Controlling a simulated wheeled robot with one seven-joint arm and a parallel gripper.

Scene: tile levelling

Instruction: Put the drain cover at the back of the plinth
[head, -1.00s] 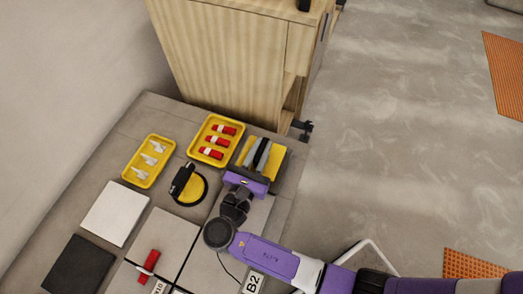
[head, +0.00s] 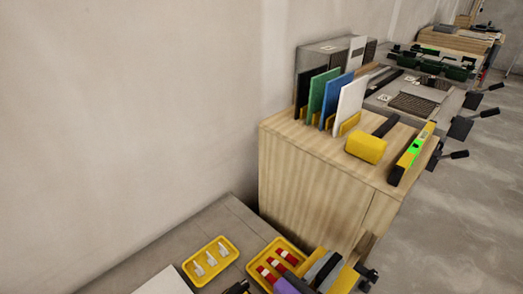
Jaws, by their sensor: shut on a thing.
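My gripper (head: 322,268) is at the bottom edge of the head view, mostly cut off by the frame, with its purple body just showing. It is shut on a yellow object (head: 345,277) beside the red-piece tray, and the grip itself is hard to make out. A dark slotted grille (head: 412,103), which looks like a drain cover, lies on a grey slab (head: 383,98) beyond the wooden cabinet, far from my gripper. I cannot tell for sure which surface is the plinth.
The wooden cabinet (head: 310,180) carries upright coloured boards (head: 333,98), a yellow-headed mallet (head: 367,148) and a spirit level (head: 411,153). Yellow trays (head: 233,244) with small pieces stand on the near bench. Clamp handles (head: 463,127) stick out at right. The floor at right is clear.

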